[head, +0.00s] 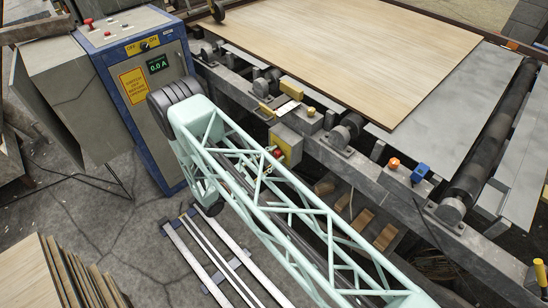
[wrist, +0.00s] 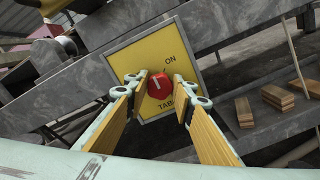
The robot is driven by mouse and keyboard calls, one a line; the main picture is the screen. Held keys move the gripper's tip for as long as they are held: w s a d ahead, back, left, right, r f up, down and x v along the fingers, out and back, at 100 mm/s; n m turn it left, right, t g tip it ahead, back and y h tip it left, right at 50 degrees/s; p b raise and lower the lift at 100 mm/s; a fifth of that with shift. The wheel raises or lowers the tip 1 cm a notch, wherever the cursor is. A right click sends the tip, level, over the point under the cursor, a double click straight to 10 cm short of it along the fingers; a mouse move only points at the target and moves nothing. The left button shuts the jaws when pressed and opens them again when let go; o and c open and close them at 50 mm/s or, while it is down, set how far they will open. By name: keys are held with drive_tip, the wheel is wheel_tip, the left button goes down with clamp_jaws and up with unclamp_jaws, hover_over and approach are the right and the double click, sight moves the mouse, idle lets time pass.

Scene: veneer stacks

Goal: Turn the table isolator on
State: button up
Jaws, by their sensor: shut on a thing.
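The table isolator is a red rotary knob (wrist: 159,86) on a yellow plate (wrist: 186,50), which looks tilted in the wrist view. "ON" is printed above and right of the knob, and part of a word starting "TAB" shows below it. A pale mark shows on the knob's face; its exact setting is hard to tell. My gripper (wrist: 158,84) has one finger on each side of the knob and is shut on it. In the head view the isolator's yellow-fronted box (head: 287,143) sits on the table frame's side, partly behind my arm.
A blue-and-grey cabinet (head: 172,110) with its own OFF/ON switch and a 0.0 A display stands left. The roller table (head: 350,160) bears a large veneer sheet (head: 350,45). Wood blocks (wrist: 244,112) lie on a ledge right of the isolator. Veneer stacks (head: 60,275) stand front left.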

drive_tip(key=m+b, duration=0.1)
drive_tip(key=m, duration=0.3)
drive_tip(key=shift+f+m+b, duration=0.15)
drive_tip(key=shift+m+b, duration=0.2)
drive_tip(key=shift+m, duration=0.05)
drive_tip(key=shift+c, duration=0.2)
drive_tip(key=shift+m+b, duration=0.75)
drive_tip(key=shift+m, duration=1.25)
drive_tip(key=shift+o, duration=0.2)
drive_tip(key=o, duration=0.8)
drive_tip(key=shift+o, duration=0.2)
drive_tip(key=shift+s, duration=0.15)
drive_tip(key=v, duration=1.1)
drive_tip(key=shift+s+a, duration=0.25)
drive_tip(key=shift+a, duration=0.05)
